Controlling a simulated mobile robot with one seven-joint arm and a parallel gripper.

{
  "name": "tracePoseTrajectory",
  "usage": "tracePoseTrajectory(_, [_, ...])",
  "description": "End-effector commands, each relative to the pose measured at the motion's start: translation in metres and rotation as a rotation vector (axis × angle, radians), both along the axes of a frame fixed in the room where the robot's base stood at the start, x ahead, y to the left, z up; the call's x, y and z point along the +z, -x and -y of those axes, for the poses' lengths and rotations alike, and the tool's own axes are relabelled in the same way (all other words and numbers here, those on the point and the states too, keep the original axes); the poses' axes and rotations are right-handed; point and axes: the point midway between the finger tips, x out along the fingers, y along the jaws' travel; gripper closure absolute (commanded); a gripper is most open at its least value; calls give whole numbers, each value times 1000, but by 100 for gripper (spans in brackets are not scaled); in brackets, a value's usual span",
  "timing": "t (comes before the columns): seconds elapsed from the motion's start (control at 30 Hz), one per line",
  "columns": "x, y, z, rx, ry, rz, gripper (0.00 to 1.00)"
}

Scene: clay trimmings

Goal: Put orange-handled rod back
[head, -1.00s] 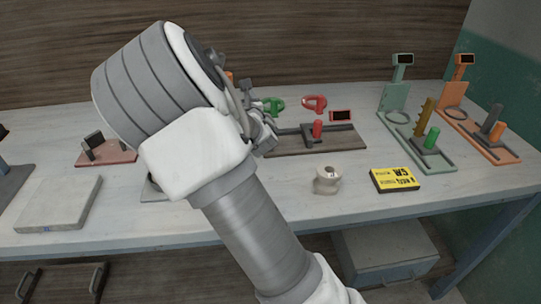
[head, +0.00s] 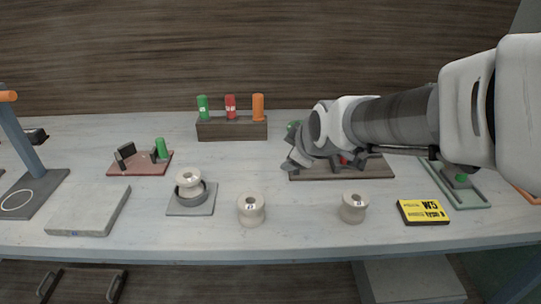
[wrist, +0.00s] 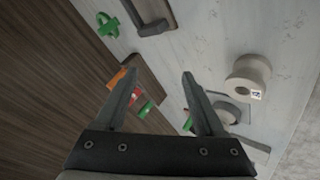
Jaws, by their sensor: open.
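An orange handle (head: 258,107) stands upright at the right end of a dark wooden rack (head: 232,131) at the back of the bench. Beside it in the rack are a red handle (head: 230,106) and a green handle (head: 203,107). Any shafts below the handles are hidden. My gripper (wrist: 160,72) is open and empty. In the wrist view, the rack's orange handle (wrist: 122,77) shows beyond one finger, apart from it.
Pale spools (head: 251,209) stand along the front, one on a grey holder (head: 190,207). A red base (head: 125,168) with a green peg, a grey slab (head: 90,213) and a yellow box (head: 423,212) also lie on the bench. Bare bench shows between rack and spools.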

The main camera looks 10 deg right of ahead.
Motion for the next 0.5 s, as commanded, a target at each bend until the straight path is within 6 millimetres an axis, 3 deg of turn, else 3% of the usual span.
tracePoseTrajectory(0.3, [15,110,-22,-353,-361,-178,29])
tracePoseTrajectory(0.5, [13,167,-29,-570,-475,-261,29])
